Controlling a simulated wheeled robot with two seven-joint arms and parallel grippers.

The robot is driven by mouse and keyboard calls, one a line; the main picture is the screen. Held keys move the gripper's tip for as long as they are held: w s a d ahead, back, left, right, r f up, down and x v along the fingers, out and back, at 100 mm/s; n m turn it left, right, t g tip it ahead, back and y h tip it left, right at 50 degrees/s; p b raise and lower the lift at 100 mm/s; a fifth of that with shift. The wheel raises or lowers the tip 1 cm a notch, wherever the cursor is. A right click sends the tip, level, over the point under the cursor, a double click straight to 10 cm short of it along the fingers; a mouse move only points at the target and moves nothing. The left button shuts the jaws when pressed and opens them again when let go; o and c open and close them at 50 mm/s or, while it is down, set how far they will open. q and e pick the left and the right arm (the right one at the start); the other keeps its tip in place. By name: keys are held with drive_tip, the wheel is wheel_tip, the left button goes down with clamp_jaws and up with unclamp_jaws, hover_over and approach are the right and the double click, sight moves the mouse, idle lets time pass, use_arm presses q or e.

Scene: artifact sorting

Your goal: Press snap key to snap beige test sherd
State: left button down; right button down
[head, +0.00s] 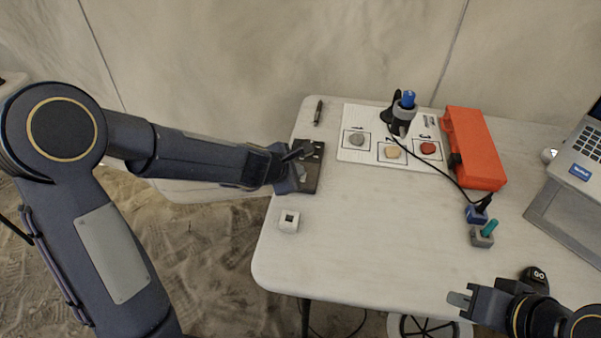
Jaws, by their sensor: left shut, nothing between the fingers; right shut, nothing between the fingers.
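A beige sherd (390,151) lies in the middle marked square of a white card (350,109), between a grey sherd (354,140) and a red-brown sherd (428,148). A dark flat pad (311,180) lies at the table's left edge. My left gripper (301,154) is shut and empty, its fingertips over this pad. The gripper covers part of the pad, and I cannot make out the snap key or whether the fingertips touch it. My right gripper (462,301) is shut and empty, at the table's front right edge, far from the sherds.
A black stand with a blue-topped device (405,105) stands at the card's back, its cable running right. An orange case (473,150), blue and grey holders (482,237), a laptop (578,155) and a black GO button (534,277) are right. The front middle is clear.

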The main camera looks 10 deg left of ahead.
use_arm(q)
drive_tip(key=shift+r, duration=0.55)
drive_tip(key=shift+r+p, duration=0.1)
drive_tip(key=shift+p, duration=0.25)
wheel_tip(320, 180, up, 5)
drive_tip(key=p, duration=0.4)
drive_tip(key=shift+p, duration=0.4)
